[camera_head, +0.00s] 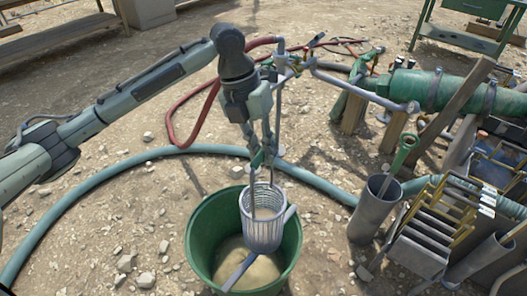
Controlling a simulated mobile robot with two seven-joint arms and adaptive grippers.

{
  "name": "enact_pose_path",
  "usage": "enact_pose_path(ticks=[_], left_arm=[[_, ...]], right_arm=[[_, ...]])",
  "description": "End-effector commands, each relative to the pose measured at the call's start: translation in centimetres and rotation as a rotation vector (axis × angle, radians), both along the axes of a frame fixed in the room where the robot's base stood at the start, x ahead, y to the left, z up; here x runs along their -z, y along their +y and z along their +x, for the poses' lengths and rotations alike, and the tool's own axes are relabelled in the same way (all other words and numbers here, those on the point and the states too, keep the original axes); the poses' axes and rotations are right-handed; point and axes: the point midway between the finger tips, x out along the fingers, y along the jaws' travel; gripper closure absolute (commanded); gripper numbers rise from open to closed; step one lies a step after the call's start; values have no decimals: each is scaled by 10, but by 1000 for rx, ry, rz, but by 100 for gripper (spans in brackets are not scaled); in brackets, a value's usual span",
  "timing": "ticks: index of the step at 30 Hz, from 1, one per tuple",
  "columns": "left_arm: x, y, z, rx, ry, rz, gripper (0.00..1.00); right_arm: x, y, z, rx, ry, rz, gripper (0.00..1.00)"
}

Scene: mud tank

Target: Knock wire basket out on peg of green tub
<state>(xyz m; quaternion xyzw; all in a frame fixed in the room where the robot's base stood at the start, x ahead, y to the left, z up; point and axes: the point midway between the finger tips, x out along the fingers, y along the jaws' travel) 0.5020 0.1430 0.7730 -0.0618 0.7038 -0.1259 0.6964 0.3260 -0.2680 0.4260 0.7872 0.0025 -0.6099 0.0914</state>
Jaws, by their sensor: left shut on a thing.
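My left gripper (263,158) reaches down from above and is shut on the upright handle of the wire basket (262,226). The basket is a pale grey mesh cylinder, hanging roughly upright over the green tub (197,246). A light sandy mass (259,272) lies in the bottom of the tub. A flat grey bar (239,271) slants across the tub, with its middle hidden by the basket; it may be the peg. I cannot tell whether the basket touches it. What is inside the basket is unclear. My right gripper is not in view.
A teal hose (95,185) curves around behind the tub. A grey cylinder (374,211) with a green-handled tool stands to the right, beside a rack of metal pieces (430,230). A large green pipe (455,92) lies behind. Stony ground is free on the left.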

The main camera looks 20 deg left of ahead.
Motion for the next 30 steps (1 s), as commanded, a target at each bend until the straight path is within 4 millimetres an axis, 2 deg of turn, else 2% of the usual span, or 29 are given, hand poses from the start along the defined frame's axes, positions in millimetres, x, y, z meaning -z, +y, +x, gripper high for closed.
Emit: enact_pose_path(ticks=[18,30], left_arm=[[-58,0,1,0,-5,-1,100],[-61,0,0,-1,-2,-1,100]], right_arm=[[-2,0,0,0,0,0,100],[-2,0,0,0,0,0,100]])
